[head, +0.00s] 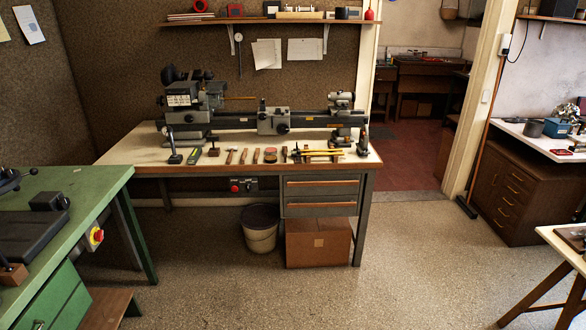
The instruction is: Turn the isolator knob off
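A red knob on a yellow plate (96,236), which looks like the isolator knob, is on the side of the green bench (95,185) at the left. It is too small to tell which way the knob is turned. A grey control box (243,185) with a red button or knob hangs under the front edge of the lathe bench. My gripper is not in view.
The lathe bench (120,155) stands ahead with a lathe (270,120) and several hand tools. A bucket (261,230) and a cardboard box (318,243) are below it. A wooden step (108,308) lies by the green bench. The middle floor (300,300) is clear.

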